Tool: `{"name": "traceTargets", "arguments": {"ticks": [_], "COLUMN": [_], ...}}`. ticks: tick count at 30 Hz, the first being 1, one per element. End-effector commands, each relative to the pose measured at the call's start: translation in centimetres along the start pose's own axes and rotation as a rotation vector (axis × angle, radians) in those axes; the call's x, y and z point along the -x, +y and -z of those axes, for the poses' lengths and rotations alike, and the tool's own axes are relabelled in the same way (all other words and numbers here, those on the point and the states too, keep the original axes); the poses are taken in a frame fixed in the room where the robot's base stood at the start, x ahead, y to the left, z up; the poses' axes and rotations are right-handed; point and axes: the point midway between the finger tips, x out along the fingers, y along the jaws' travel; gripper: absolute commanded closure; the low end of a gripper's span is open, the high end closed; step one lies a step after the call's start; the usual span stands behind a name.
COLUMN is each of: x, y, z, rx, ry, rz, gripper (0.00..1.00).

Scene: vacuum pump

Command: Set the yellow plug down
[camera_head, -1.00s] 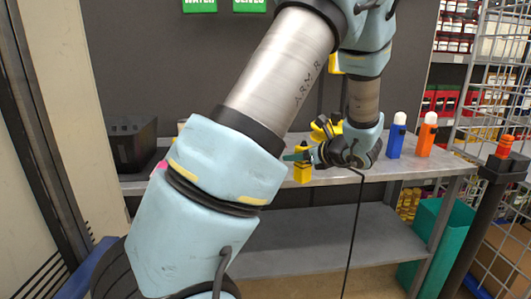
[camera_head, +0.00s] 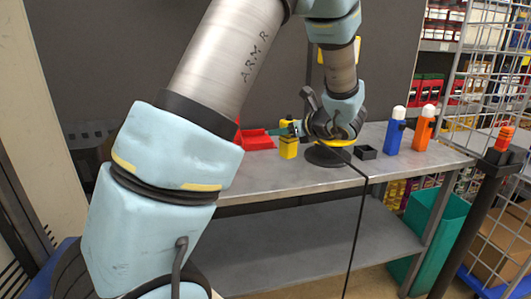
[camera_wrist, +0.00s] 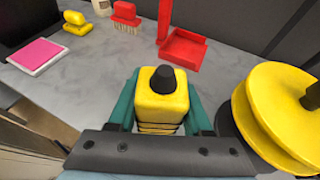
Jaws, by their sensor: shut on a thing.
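The yellow plug (camera_head: 289,149) is a yellow block with a black knob on top. In the wrist view the plug (camera_wrist: 161,103) stands upright between the teal fingers of my gripper (camera_wrist: 162,112), which is shut on it. In the head view my gripper (camera_head: 294,129) reaches in from the right with the plug over the grey table (camera_head: 240,180), near its middle. The plug's underside is hidden in the wrist view, and I cannot tell whether it touches the table.
A yellow spool-like part (camera_wrist: 275,115) is close on the right. A red dustpan (camera_wrist: 184,48), red brush (camera_wrist: 126,14) and pink pad (camera_wrist: 38,55) lie beyond. A black tray (camera_head: 366,152), blue bottle (camera_head: 394,135) and orange bottle (camera_head: 424,131) are at right. Grey tabletop left of the plug is bare.

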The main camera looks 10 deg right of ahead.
Motion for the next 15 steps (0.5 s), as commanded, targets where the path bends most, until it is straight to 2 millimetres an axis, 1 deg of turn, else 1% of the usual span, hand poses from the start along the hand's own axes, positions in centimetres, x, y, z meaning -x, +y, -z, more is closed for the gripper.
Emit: {"name": "traceTargets", "arguments": {"ticks": [1,3,8,15], "x": [-0.4,-0.8,-1.4,-2.7], "y": [0.1,0.1,0.1,0.1], "z": [0.9,1.9,3.3,6.3], "rx": [-0.006,-0.005,-0.002,-0.004], "ry": [0.001,0.001,0.0,0.0], "rz": [-0.002,-0.003,-0.002,-0.002], "gripper": [1.0,1.0,1.0,1.0]}}
